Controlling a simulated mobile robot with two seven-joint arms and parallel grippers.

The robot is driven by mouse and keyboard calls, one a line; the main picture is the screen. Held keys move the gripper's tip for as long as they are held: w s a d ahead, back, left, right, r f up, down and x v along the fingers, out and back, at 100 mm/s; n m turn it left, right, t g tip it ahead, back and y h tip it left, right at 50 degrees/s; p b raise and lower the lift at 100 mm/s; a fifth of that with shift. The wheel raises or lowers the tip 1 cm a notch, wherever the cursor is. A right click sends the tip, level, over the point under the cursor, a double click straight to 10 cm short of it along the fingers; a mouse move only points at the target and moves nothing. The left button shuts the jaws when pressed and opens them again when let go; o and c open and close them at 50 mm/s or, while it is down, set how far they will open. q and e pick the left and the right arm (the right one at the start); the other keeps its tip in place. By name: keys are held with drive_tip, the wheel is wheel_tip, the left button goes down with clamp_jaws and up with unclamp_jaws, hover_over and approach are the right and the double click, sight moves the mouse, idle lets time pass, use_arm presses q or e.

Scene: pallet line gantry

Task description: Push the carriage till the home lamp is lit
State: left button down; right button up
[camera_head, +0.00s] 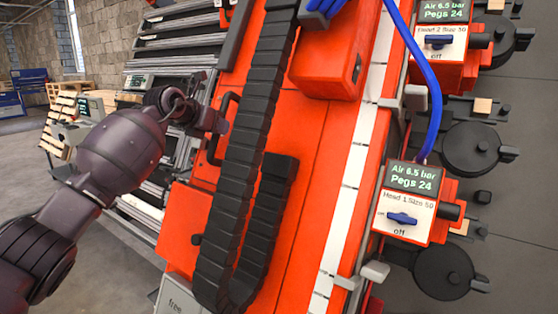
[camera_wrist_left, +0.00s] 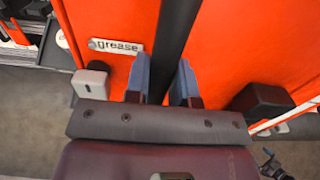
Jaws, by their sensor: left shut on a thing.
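The orange carriage (camera_head: 300,150) fills the middle of the head view and slopes up to the right. A black bar handle (camera_head: 211,152) stands on its left side. My left gripper (camera_head: 216,121) is at this handle. In the left wrist view the two blue-grey fingers of my left gripper (camera_wrist_left: 162,82) lie on either side of the dark handle bar (camera_wrist_left: 178,30), shut on it. An orange face with a "Grease" label (camera_wrist_left: 116,47) is behind. I cannot make out a home lamp in either view. My right gripper is not in view.
A black cable chain (camera_head: 245,150) runs along the carriage. Two drill heads with "off" switches (camera_head: 404,218) (camera_head: 440,42) and a blue hose (camera_head: 432,90) are on the right. A "free" sign (camera_head: 175,302) is low down. Pallets (camera_head: 62,122) stand at far left; grey floor (camera_head: 30,170) is open there.

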use_arm(q)
drive_tip(key=shift+w+a+r, duration=0.1)
drive_tip(key=shift+w+a, duration=0.25)
drive_tip(key=shift+a, duration=0.2)
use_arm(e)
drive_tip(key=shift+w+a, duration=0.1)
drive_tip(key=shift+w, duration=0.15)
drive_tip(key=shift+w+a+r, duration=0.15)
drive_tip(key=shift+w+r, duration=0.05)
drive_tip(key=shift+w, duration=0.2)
use_arm(q)
drive_tip(key=shift+d, duration=0.1)
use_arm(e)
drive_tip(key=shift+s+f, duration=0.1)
use_arm(q)
drive_tip(key=shift+d+f, duration=0.1)
drive_tip(key=shift+f, duration=0.15)
drive_tip(key=c, duration=0.8)
unclamp_jaws()
drive_tip(key=shift+s+r, duration=0.15)
drive_tip(key=shift+o, duration=1.4)
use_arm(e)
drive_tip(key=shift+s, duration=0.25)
